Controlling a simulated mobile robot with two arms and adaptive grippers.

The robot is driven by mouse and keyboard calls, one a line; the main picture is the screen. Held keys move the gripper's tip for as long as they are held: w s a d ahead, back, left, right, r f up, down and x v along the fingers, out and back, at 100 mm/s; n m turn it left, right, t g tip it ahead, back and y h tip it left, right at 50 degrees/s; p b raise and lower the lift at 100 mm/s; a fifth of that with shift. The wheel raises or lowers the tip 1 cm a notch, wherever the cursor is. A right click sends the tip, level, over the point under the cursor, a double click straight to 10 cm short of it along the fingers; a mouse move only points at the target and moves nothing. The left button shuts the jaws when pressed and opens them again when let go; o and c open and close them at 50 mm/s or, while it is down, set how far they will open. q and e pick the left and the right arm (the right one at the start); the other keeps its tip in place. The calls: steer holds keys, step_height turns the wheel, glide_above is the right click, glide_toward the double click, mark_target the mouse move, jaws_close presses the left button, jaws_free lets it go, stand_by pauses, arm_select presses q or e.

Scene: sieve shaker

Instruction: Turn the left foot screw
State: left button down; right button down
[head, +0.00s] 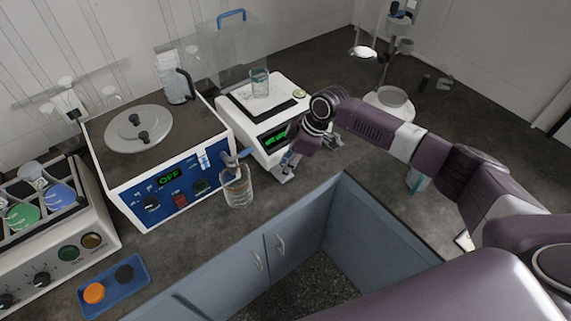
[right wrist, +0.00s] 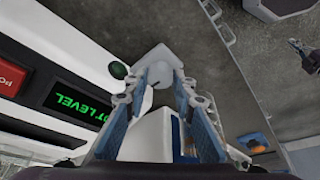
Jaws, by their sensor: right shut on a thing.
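The white balance (head: 240,101) stands on the dark counter. Its green display (head: 274,137) also shows in the right wrist view (right wrist: 80,103), upside down and partly cut off, with "LEVEL" legible. A pale grey foot (head: 284,175) sticks out at the balance's front left corner. In the right wrist view a pale round foot screw (right wrist: 164,73) sits at this foot bracket (right wrist: 150,58). My right gripper (head: 289,159) reaches down to it, its blue-padded fingers (right wrist: 163,84) shut on the screw from both sides. The screw's lower part is hidden. My left gripper is out of view.
A glass beaker (head: 259,84) stands on the balance pan. Left of it is a box device (head: 112,182) showing "OFF", with a spout over another beaker (head: 238,188). A blue tray (head: 113,299) lies front left. A stand dish (head: 392,97) is behind my right arm.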

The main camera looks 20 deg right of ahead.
steer(key=m+p, duration=0.1)
steer(key=p, duration=0.1)
steer(key=m+p, duration=0.1)
steer(key=p, duration=0.1)
steer(key=shift+s+r+m+t+h, duration=0.15)
steer(key=shift+r+m+t+h, duration=0.15)
steer(key=shift+t+h, duration=0.1)
steer(key=shift+f+m+p, duration=0.3)
steer(key=shift+m+p, duration=0.3)
steer(key=shift+p, duration=0.1)
steer(key=c, duration=1.6)
jaws_free()
steer(key=v, duration=1.2)
steer(key=shift+s+a, duration=0.1)
steer(key=shift+a, duration=0.05)
